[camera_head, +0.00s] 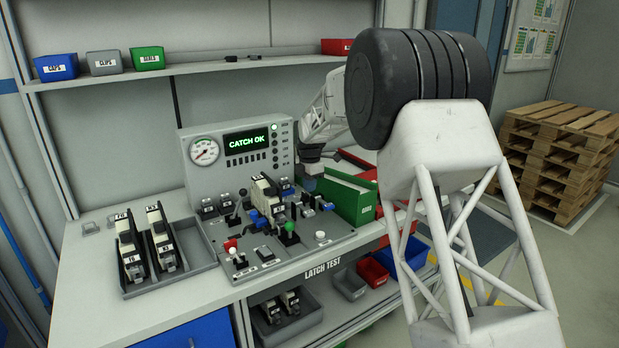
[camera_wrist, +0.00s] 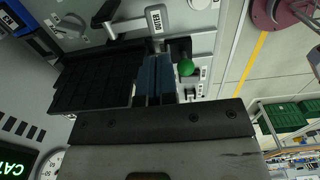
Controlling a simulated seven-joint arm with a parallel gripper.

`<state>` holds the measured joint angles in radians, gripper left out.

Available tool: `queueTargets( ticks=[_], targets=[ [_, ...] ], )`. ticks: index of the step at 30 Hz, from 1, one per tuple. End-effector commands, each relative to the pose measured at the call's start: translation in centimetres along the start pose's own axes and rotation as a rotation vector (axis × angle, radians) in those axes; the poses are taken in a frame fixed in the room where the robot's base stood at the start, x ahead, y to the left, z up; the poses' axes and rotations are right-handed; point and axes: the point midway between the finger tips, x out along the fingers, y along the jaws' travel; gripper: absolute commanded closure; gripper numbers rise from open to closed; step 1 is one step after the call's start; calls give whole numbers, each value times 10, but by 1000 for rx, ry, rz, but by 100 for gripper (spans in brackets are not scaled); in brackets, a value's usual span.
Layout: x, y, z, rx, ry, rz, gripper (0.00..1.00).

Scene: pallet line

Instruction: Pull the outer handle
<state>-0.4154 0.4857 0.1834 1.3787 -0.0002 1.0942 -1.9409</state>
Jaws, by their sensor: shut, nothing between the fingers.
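A grey tag marked OUTER (camera_wrist: 156,18) lies at the top middle of the wrist view. A short metallic stem (camera_wrist: 158,45) shows just below it, at the fingertips. My gripper (camera_wrist: 157,62) is shut and empty, its two blue-grey fingers together, close to the stem; I cannot tell whether they touch it. In the head view my gripper (camera_head: 309,181) is small, over the back right of the LATCH TEST panel (camera_head: 338,230), and the handle cannot be made out there. A green knob (camera_wrist: 185,68) sits right of the fingers in the wrist view.
A console (camera_head: 245,145) reading CATCH OK, with a dial, stands behind the panel. A green bin (camera_head: 350,197) is close right of my gripper. A tray (camera_head: 178,268) with two latch units is at the left. The bench front left is clear (camera_head: 105,315).

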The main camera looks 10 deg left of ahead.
Motion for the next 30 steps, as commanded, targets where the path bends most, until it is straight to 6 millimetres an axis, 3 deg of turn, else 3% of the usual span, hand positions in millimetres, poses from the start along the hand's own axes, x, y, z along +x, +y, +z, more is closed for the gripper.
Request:
queueTargets(
  ticks=[6,15,30],
  targets=[
    [35,0,0,0,1,-3,100],
    [72,0,0,0,0,0,100],
    [86,0,0,0,0,0,100]
  ],
)
